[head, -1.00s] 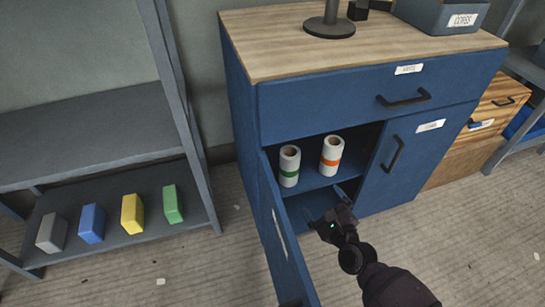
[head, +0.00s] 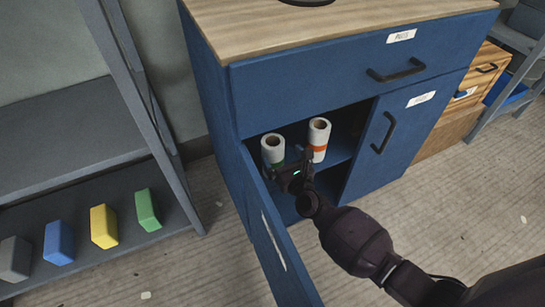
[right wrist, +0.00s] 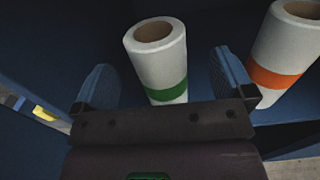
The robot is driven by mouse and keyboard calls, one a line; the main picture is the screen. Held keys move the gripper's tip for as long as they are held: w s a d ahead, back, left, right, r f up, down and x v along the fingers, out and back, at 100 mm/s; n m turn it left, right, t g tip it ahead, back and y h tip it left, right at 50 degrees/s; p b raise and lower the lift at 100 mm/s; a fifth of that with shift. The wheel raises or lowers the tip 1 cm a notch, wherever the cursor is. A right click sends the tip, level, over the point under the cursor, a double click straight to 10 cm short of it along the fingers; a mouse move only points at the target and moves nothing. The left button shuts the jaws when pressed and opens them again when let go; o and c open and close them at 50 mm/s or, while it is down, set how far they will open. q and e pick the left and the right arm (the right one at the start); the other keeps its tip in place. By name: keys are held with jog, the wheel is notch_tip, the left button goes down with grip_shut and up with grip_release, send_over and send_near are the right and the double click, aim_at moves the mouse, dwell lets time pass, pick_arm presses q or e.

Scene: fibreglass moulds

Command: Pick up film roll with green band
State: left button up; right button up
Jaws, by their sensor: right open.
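The film roll with the green band (head: 272,148) stands upright on the shelf inside the open blue cabinet, at the left; my gripper partly covers its lower part. In the right wrist view the same roll (right wrist: 157,55) stands between the two spread fingers, with its green band low between them. My right gripper (head: 289,170) is open and reaches into the cabinet at the roll; contact cannot be told. The film roll with the orange band (head: 319,137) stands upright to the right and also shows in the right wrist view (right wrist: 287,45). My left gripper is not in view.
The blue cabinet's left door (head: 275,240) stands open beside my arm; its right door (head: 400,135) is shut. A grey shelf rack (head: 75,130) on the left holds grey, blue, yellow (head: 104,226) and green (head: 148,209) blocks. Wooden drawers (head: 480,80) stand at the right.

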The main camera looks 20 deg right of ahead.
aim_at(278, 153)
jog(key=w, duration=0.4)
jog(key=shift+a+b, duration=0.3)
jog(key=shift+a, duration=0.05)
jog(key=shift+w, duration=0.5)
jog(key=shift+c, duration=0.3)
jog(key=c, duration=1.4)
jog(key=shift+r, duration=0.1)
jog(key=shift+c, duration=0.8)
jog(key=shift+r, duration=0.1)
